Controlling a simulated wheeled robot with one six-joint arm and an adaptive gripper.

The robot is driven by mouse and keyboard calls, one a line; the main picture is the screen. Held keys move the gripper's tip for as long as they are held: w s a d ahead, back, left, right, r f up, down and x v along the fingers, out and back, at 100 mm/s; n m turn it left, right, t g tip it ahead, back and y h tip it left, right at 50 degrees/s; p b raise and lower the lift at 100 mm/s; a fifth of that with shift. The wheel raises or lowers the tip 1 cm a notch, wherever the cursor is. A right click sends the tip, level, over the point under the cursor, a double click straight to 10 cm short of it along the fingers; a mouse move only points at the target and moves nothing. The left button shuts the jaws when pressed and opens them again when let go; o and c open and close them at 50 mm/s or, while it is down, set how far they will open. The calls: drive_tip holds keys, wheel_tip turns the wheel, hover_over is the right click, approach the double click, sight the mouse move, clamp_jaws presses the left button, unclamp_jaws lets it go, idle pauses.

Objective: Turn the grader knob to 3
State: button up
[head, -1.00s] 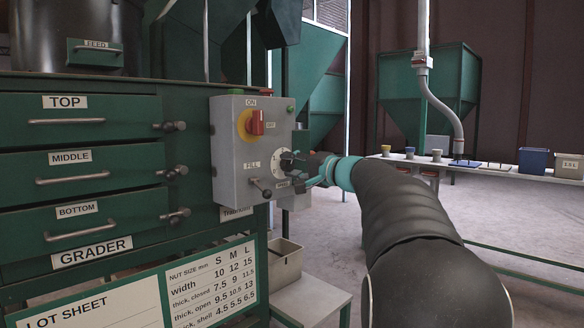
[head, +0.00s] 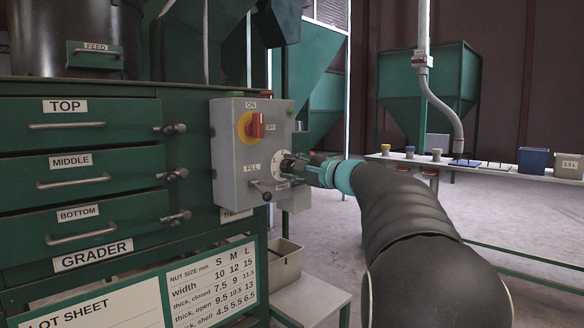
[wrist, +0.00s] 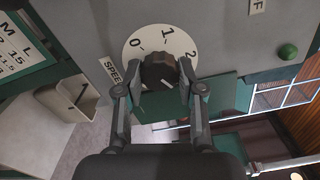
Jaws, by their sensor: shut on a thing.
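The grader knob (wrist: 158,70) is dark and round with a pale line on its face, on a white dial (wrist: 150,36) in the wrist view. The dial shows 0, 1 and 2; no 3 is visible, and part of the dial is hidden by the knob and a finger. The pale line is short and its setting is hard to read. My gripper (wrist: 161,76) is shut on the knob, one finger on each side. In the head view my gripper (head: 297,167) reaches the grey control box (head: 232,180) from the right and largely hides the knob.
The box also carries a red switch (head: 257,124) on a yellow plate and a fill lever (head: 262,191) close beside my gripper. Drawers with handles (head: 72,181) stand at left. A bin (head: 287,262) sits below the box.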

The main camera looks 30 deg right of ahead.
idle(0.3)
drive_tip(key=o, duration=1.1)
drive_tip(key=shift+o, duration=0.2)
drive_tip(key=shift+s, duration=0.1)
drive_tip(key=v, duration=1.1)
drive_tip(key=shift+s+d, duration=0.15)
drive_tip(key=shift+s, duration=0.25)
